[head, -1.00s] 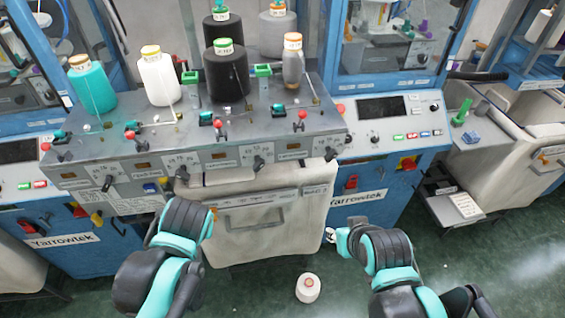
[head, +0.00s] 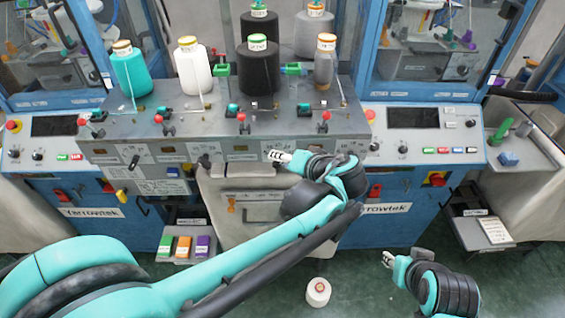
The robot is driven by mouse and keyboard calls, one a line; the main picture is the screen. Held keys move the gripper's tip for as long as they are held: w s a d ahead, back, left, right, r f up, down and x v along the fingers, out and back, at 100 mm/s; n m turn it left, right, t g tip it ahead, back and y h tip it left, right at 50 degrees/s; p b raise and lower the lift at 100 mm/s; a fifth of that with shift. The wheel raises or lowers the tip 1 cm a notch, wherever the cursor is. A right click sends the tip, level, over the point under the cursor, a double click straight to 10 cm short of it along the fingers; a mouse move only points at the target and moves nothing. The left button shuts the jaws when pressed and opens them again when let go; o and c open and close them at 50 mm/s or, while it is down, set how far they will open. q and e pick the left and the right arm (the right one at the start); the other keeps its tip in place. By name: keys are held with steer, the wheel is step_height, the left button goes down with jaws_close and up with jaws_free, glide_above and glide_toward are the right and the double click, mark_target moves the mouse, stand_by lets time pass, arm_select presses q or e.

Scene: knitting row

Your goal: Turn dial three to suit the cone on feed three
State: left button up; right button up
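Four cones stand in the front row on the grey machine ledge (head: 215,120): teal (head: 132,75), white (head: 192,75), black (head: 258,72) and brown-grey (head: 325,68). The black cone is third from the left and has a green top with a small label, too small to read. Below, the front panel carries dials; the first (head: 135,162) and second (head: 204,161) show. The third dial is mostly hidden behind my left gripper (head: 273,156), whose tips lie over its place; contact cannot be told. My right gripper (head: 387,259) is low at the right, away from the panel.
Red-knobbed levers (head: 241,117) stand along the ledge above the panel. A tray below holds green, orange (head: 183,247) and purple blocks. A pale cone (head: 318,292) is on the floor. Blue cabinets flank the machine.

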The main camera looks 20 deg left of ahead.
arm_select(q)
steer(key=shift+w+a+f, duration=0.3)
steer(key=shift+a, duration=0.1)
jaws_close()
steer(key=shift+a+r+n+h+p, duration=0.1)
steer(key=shift+r+n+h+p, duration=0.25)
steer(key=shift+h+p, duration=0.6)
steer(key=shift+s+a+n+h+p, duration=0.1)
steer(key=shift+n+h+p, duration=0.3)
steer(key=shift+p, duration=0.55)
steer(key=shift+a+f+n+t+h+p, duration=0.1)
steer(key=shift+n+t+h+p, duration=0.35)
steer(key=shift+h+p, duration=0.35)
steer(key=shift+n+h+p, duration=0.5)
steer(key=shift+h, duration=0.35)
steer(key=shift+f, duration=0.1)
